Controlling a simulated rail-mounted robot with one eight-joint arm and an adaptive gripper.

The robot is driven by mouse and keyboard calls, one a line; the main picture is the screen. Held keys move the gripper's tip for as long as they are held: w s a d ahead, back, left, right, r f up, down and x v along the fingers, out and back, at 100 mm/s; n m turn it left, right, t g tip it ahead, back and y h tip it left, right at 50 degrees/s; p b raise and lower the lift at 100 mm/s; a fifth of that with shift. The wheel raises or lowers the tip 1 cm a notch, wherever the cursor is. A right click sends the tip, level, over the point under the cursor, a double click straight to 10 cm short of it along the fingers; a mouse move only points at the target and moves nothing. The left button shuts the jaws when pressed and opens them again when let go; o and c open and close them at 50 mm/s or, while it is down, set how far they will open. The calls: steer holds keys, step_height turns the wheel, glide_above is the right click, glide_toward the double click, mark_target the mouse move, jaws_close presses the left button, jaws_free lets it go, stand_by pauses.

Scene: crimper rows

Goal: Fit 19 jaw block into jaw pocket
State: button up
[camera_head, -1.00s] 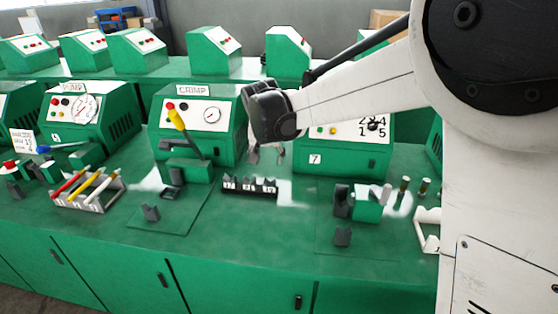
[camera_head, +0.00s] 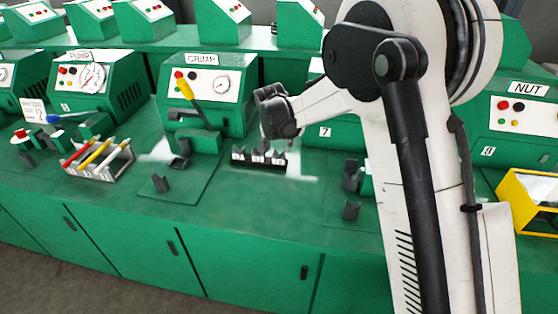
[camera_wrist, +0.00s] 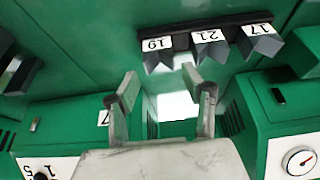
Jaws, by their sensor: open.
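The 19 jaw block (camera_wrist: 158,55) is a dark block with a white label, at the left end of a dark rack (camera_wrist: 222,24) in the wrist view. Blocks 21 (camera_wrist: 210,50) and 17 (camera_wrist: 258,42) sit beside it. My gripper (camera_wrist: 160,82) is open and empty; its fingertips are apart, just below blocks 19 and 21 in that view. In the head view my gripper (camera_head: 278,140) is over the rack (camera_head: 258,161), partly hiding it. A dark holder (camera_head: 180,160) stands before the CRIMP machine (camera_head: 208,95); I cannot tell whether it is the jaw pocket.
A dark notched piece (camera_head: 160,183) stands on the mat left of the rack. A yellow-framed box (camera_head: 530,203) is at the right. The bench front before the rack is clear.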

mark_target(279, 156)
steer(key=shift+s+x, duration=0.1)
steer(key=shift+x, duration=1.3)
steer(key=shift+s+x, duration=0.15)
steer(key=shift+x, duration=1.2)
jaws_close()
